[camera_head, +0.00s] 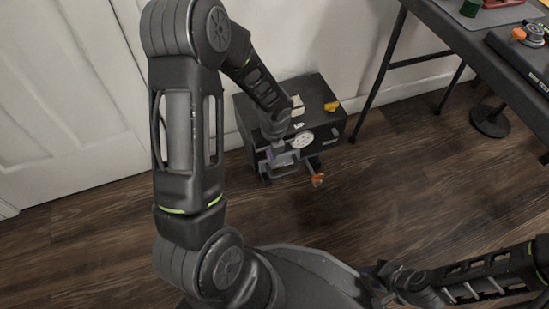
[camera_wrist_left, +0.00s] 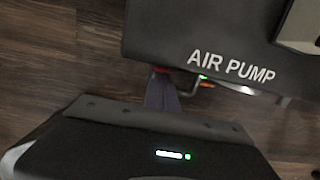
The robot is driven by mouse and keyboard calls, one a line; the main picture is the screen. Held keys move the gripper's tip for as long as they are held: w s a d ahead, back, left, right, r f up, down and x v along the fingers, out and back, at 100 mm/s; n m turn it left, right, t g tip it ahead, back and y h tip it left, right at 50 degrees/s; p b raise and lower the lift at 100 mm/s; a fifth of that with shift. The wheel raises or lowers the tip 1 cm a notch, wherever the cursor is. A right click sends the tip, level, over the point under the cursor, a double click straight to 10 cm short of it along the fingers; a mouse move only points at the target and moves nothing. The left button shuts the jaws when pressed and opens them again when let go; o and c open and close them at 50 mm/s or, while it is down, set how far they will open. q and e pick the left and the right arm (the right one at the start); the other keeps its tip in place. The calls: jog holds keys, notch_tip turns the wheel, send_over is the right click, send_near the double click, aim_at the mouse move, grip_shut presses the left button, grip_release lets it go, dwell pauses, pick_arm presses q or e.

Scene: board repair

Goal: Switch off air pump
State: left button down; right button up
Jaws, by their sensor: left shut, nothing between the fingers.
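The air pump (camera_head: 326,119) is a dark box on the floor against the white wall. It has a yellow part (camera_head: 332,106) and a white round dial on top, and an orange-tipped part (camera_head: 317,180) at the front. My left gripper (camera_head: 280,160) is at its front side, reaching down from above. In the left wrist view the shut fingers (camera_wrist_left: 162,90) are by the pump's edge (camera_wrist_left: 160,45), near a small green light (camera_wrist_left: 203,77); contact cannot be told. The switch is not clearly visible. My right gripper (camera_head: 385,277) is low at the right, far from the pump, its fingers unclear.
A dark table (camera_head: 455,30) with tools on it stands at the upper right, its thin legs right of the pump. A round dark base (camera_head: 490,121) stands under it. The wooden floor in front of the pump is clear. A white door (camera_head: 70,90) is at the left.

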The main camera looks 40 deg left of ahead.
pick_arm(q)
jog(key=shift+w+a+f+p, duration=0.1)
jog(key=shift+w+a+p, duration=0.15)
jog(key=shift+p, duration=0.25)
jog(key=shift+r+p, duration=0.85)
jog(key=shift+p, duration=0.05)
